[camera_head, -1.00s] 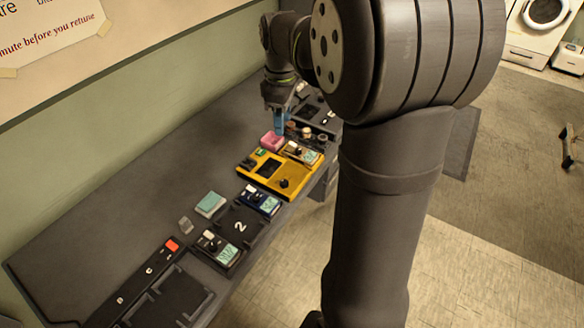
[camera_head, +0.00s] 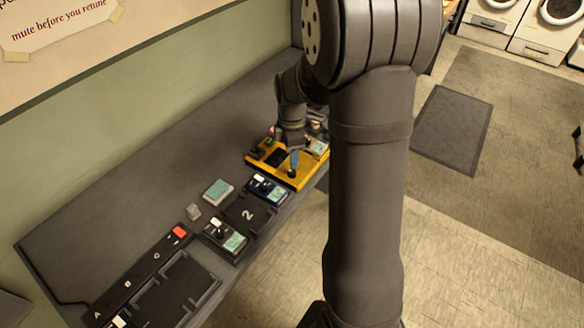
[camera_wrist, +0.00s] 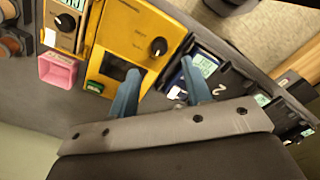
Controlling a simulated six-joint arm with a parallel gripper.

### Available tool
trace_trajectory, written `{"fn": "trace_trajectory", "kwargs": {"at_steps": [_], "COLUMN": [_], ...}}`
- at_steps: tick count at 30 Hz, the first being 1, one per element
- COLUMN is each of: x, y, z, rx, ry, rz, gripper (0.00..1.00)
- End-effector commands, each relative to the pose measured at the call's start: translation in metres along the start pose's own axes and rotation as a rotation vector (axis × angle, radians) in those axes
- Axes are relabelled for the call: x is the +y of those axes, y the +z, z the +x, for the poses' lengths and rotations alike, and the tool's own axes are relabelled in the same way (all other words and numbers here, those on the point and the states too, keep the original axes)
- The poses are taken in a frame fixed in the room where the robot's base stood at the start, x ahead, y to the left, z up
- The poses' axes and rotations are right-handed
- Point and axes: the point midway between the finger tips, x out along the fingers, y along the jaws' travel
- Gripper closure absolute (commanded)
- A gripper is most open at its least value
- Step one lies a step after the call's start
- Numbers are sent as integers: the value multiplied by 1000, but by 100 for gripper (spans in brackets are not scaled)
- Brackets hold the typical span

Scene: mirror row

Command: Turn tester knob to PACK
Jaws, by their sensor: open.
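The yellow tester (camera_head: 316,165) lies on the bench, partly hidden by my arm in the head view. It also shows in the wrist view (camera_wrist: 118,35), with a dark screen and a green patch. Its round black knob (camera_wrist: 158,46) has a light pointer mark; the lettering near it is too small to read surely. The knob (camera_head: 292,174) shows at the near end in the head view. My gripper (camera_wrist: 161,86) is open, its blue fingers apart and empty. It is above the tester's knob end (camera_head: 294,163); in the wrist view the knob lies beyond the fingertips.
A dark blue device (camera_head: 266,188) sits beside the tester, next to the bay marked 2 (camera_head: 247,214). A pink box (camera_wrist: 58,72) and a tan meter (camera_wrist: 66,22) are on the tester's other side. The back of the bench is clear.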

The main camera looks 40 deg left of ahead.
Motion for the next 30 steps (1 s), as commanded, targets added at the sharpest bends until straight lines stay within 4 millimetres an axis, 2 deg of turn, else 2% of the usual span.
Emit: {"fn": "trace_trajectory", "kwargs": {"at_steps": [1, 3, 9, 15, 23, 30], "x": [-1, -1, 0, 0, 0, 0], "y": [0, 0, 0, 0, 0, 0], "z": [13, 27, 56, 68, 68, 68], "rx": [0, 0, 0, 0, 0, 0], "ry": [-6, -5, -2, 0, 1, 0], "rz": [0, 0, 1, 1, 1, 1], "gripper": [55, 55, 55, 55, 55, 100]}}
